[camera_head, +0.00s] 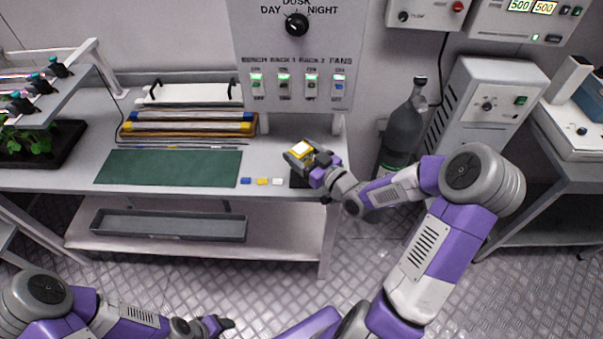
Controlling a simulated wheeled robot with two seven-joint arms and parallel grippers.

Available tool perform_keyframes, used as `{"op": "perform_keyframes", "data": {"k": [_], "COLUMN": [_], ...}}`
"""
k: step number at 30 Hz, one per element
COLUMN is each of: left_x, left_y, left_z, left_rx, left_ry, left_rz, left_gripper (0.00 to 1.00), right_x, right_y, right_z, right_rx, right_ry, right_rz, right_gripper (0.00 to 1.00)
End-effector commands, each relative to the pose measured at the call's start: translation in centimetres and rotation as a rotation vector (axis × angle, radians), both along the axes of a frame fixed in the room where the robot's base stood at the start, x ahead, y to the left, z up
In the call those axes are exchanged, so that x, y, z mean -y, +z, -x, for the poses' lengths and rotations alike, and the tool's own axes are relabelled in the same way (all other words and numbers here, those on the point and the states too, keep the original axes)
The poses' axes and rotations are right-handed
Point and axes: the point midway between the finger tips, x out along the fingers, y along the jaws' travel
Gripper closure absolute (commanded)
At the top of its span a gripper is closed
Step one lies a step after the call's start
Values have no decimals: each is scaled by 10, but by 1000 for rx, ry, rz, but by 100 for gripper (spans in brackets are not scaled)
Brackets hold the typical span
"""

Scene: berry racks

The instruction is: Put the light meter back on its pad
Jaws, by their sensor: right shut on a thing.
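A dark pad (297,182) shows in part on the bench top just below the meter in the picture. The gripper and wrist cover the rest of it. I cannot tell whether the meter touches the pad. My left gripper (221,325) is low at the bottom of the view, over the floor in front of the bench and away from the meter; its jaw gap is unclear.
Blue, yellow and white small blocks (262,181) lie left of the pad, beside a green mat (170,167). A control panel (297,60) rises behind the bench. A grey bottle (404,127) stands right of my right gripper. A grey tray (170,225) is on the lower shelf.

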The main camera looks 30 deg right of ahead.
Motion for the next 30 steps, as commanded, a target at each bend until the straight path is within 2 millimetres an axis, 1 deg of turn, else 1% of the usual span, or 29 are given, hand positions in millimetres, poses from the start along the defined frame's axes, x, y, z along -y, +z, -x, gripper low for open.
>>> {"op": "perform_keyframes", "data": {"k": [1,8,12,14,16,21,26,27,28,30], "left_x": [0,0,0,0,0,0,0,0,0,0], "left_y": [-6,-12,-21,-24,-24,-23,-27,-26,-26,-26], "left_z": [0,0,0,0,0,0,0,0,0,0], "left_rx": [0,0,0,0,0,0,0,0,0,0], "left_ry": [0,0,0,0,0,0,0,0,0,0], "left_rz": [0,0,0,0,0,0,0,0,0,0], "left_gripper": [43,43,43,43,43,43,43,43,43,43], "right_x": [0,0,0,0,0,0,0,0,0,0], "right_y": [-11,-28,-50,-57,-59,-57,-61,-61,-61,-60], "right_z": [0,0,0,0,0,0,0,0,0,0], "right_rx": [1,3,1,1,3,3,3,2,2,2], "right_ry": [0,-1,-1,-1,-1,-1,0,0,0,-1], "right_rz": [-4,-1,-2,-2,0,1,1,1,1,1], "right_gripper": [74,74,74,74,74,74,74,30,25,23]}}
